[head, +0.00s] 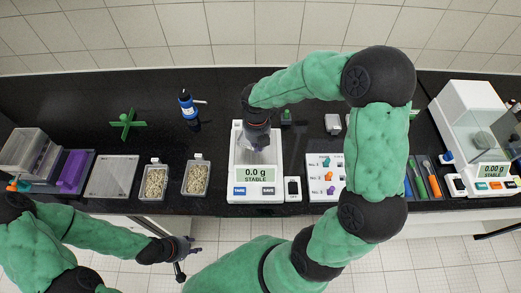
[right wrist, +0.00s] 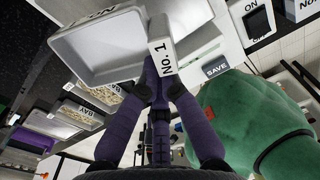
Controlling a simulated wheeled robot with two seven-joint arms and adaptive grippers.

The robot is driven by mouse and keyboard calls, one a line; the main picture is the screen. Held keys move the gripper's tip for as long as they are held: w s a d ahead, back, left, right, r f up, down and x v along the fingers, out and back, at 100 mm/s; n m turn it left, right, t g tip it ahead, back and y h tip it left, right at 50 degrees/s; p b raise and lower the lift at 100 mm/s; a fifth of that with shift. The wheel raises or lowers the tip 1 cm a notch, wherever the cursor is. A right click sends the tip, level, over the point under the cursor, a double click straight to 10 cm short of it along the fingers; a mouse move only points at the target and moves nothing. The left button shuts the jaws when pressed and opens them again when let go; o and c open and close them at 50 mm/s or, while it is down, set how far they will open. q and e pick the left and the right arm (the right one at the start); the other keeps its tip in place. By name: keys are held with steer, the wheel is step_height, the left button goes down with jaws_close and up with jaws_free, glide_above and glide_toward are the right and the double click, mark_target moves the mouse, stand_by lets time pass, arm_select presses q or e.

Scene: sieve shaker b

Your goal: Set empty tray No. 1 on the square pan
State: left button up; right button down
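Tray No. 1 (right wrist: 112,45) is a shallow, empty white tray, seen large and tilted in the right wrist view. Its tab (right wrist: 162,58) reads "No. 1". My right gripper (right wrist: 160,82) is shut on this tab. In the head view my right gripper (head: 257,145) is over the white balance (head: 239,170), whose display reads 0.0 g, STABLE. The square pan is mostly hidden under the gripper and tray, so I cannot tell whether the tray touches it. My left gripper (head: 184,248) hangs in front of the bench, apart from everything; its opening is unclear.
Two trays of grain (head: 154,182) (head: 197,178) stand left of the balance. A flat grey plate (head: 112,177) and stacked boxes (head: 25,150) are further left. A panel with coloured pegs (head: 325,176) and a second balance (head: 470,135) are at right. The bench behind is mostly clear.

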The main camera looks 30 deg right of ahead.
mark_target(260, 156)
steer(key=shift+w+d+f, duration=0.15)
steer(key=shift+d+f, duration=0.25)
steer(key=shift+f, duration=0.15)
steer(key=shift+w+d+f, duration=0.15)
steer(key=shift+d+f, duration=0.25)
steer(key=shift+f, duration=0.15)
steer(key=shift+f+b, duration=0.35)
steer(key=shift+f, duration=1.1)
steer(key=shift+f, duration=0.1)
steer(key=c, duration=1.4)
jaws_free()
steer(key=shift+c, duration=0.2)
step_height(260, 156, up, 12)
steer(key=shift+w+r+p, duration=0.1)
steer(key=shift+r+p, duration=0.05)
steer(key=shift+p, duration=0.75)
